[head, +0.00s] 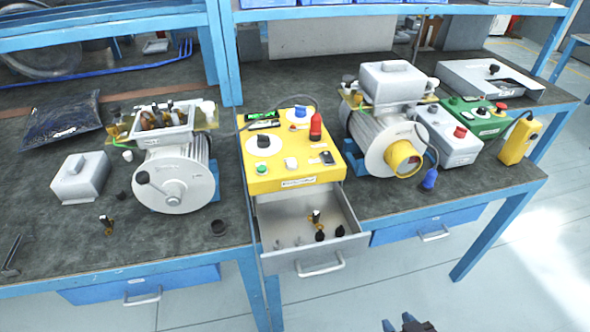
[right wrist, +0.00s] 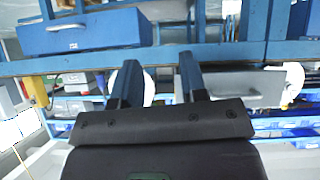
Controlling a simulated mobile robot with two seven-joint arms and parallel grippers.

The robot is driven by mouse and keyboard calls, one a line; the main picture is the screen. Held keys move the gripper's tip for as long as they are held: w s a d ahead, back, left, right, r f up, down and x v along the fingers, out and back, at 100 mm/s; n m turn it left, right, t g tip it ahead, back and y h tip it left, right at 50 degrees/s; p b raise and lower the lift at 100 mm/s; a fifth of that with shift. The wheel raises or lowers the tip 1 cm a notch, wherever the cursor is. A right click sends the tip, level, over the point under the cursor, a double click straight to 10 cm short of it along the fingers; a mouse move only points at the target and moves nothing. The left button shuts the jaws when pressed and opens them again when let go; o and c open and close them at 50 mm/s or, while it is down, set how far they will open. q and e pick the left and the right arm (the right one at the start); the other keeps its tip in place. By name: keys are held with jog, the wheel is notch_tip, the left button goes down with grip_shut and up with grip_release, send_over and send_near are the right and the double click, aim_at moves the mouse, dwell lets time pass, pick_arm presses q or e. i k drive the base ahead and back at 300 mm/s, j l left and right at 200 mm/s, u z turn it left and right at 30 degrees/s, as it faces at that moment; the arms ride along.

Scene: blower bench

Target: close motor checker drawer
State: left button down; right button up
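The motor checker (head: 290,150) is a yellow box with knobs and buttons on the bench. Its grey drawer (head: 305,215) is pulled out below the panel, over the bench's front edge, with a handle (head: 320,268) on its front. Small black and metal parts lie inside. My right gripper (head: 408,324) shows only by its fingertips at the bottom edge, in front of and right of the drawer, apart from it. In the right wrist view its two fingers (right wrist: 157,75) are spread with nothing between them. A grey front with a handle (right wrist: 235,88) shows beyond them there. My left gripper is out of view.
A motor (head: 175,170) stands left of the checker and another motor (head: 385,130) stands right. Blue bench drawers (head: 425,226) hang below the bench top, both shut. A blue bench leg (head: 495,235) stands at the right. The floor in front is clear.

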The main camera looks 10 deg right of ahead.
aim_at(283, 215)
jog(key=k+j, duration=0.1)
jog(key=k, duration=0.35)
jog(key=k+j, duration=0.15)
jog(key=k, duration=0.35)
